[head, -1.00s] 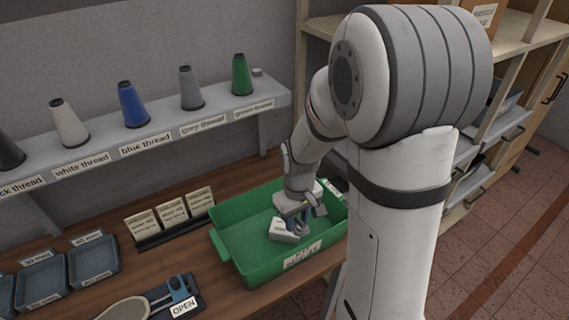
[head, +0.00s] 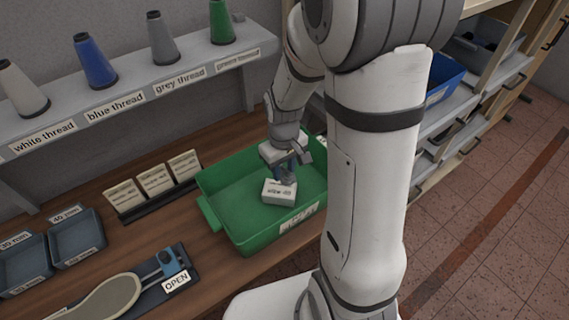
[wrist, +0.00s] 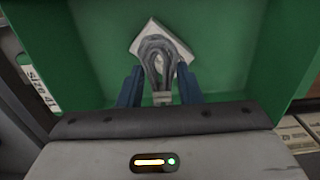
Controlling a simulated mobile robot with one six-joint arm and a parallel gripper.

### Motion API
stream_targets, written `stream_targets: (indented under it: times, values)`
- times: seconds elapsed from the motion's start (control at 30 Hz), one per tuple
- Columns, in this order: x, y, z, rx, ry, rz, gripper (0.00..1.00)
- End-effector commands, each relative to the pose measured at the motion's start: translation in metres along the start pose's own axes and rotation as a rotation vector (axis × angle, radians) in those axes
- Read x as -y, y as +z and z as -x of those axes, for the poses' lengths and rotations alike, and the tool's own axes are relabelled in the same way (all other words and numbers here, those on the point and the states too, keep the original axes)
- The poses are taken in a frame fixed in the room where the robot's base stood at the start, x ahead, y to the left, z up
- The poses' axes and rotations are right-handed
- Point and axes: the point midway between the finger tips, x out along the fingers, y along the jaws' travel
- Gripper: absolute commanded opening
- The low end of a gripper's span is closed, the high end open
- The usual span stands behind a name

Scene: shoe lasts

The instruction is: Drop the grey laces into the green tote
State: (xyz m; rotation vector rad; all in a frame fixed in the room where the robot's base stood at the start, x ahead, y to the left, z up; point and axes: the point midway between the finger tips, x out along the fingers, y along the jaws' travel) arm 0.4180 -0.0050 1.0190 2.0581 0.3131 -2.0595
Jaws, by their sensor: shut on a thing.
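The green tote (head: 211,205) stands on the wooden bench, open at the top. It fills most of the wrist view (wrist: 230,60). My gripper (wrist: 158,90) points down into the tote, its blue fingers shut on the grey laces (wrist: 158,55), a looped bundle. In the head view my gripper (head: 286,173) is inside the tote's outline and hides most of the laces. A white labelled block (head: 278,192) shows just below the fingers, and behind the laces in the wrist view (wrist: 143,38). I cannot tell whether it touches them.
A shelf of thread cones (head: 96,62) runs behind the bench. Cards (head: 155,180) in a dark holder, small blue trays (head: 77,238) and a dark board with an OPEN label (head: 177,283) lie left of the tote. A shelving rack (head: 470,95) stands at right.

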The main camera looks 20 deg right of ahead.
Motion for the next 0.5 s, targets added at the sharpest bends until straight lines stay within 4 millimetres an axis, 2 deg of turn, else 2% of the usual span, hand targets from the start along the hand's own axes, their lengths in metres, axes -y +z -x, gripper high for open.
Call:
stream_targets:
  times: [0.07, 0.33, 0.37, 0.5]
  values:
    - [0.0003, 0.0000, -0.0065, 0.001, 0.000, 0.001, 0.10]
    - [0.0007, -0.0003, -0.0060, 0.000, 0.000, 0.002, 0.10]
    - [0.0007, -0.0003, -0.0060, 0.000, 0.000, 0.002, 0.34]
    - [0.0008, -0.0004, -0.0059, 0.000, 0.000, 0.002, 0.46]
